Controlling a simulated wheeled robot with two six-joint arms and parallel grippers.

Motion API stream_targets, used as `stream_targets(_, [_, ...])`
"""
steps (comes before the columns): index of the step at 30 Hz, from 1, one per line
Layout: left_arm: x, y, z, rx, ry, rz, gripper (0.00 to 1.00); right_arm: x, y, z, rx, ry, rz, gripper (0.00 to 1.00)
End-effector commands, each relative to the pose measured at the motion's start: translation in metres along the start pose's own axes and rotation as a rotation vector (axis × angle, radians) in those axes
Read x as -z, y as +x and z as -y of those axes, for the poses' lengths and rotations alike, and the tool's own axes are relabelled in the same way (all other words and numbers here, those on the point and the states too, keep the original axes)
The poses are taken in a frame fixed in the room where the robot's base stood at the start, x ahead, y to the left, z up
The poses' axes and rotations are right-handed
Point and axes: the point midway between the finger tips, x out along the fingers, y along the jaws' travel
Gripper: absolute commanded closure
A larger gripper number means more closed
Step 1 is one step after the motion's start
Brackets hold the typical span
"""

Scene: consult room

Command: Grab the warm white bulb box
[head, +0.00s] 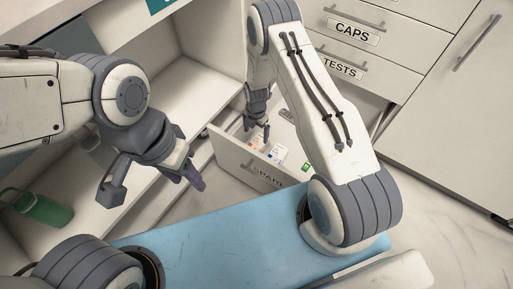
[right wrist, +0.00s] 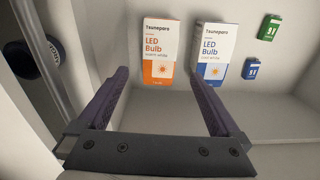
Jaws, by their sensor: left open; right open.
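The warm white bulb box (right wrist: 160,52) is white and orange, lettered "LED Bulb warm white", and lies in the open drawer (head: 232,156). In the head view it is small and partly hard to make out by my right gripper. My right gripper (right wrist: 160,78) is open and empty, reaching down into the drawer. In the right wrist view the orange box shows between and beyond its two purple fingers, with no visible grip on it. A similar white and blue LED bulb box (right wrist: 212,52) lies just to its right, beyond the right finger. My left gripper (head: 152,182) is open and empty.
A small green box (right wrist: 270,27) and a small blue box (right wrist: 257,72) lie further right in the drawer. A dark grey remote-like item (head: 287,115) is at its back. A blue padded surface (head: 225,248) lies in front.

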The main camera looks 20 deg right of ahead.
Motion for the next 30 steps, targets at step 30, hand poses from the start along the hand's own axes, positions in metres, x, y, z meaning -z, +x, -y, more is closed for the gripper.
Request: stream_targets(30, [-0.003, 0.051, 0.004, 0.000, 0.000, 0.000, 0.50, -0.003, 0.107, -0.001, 0.001, -0.016, -0.001, 0.00])
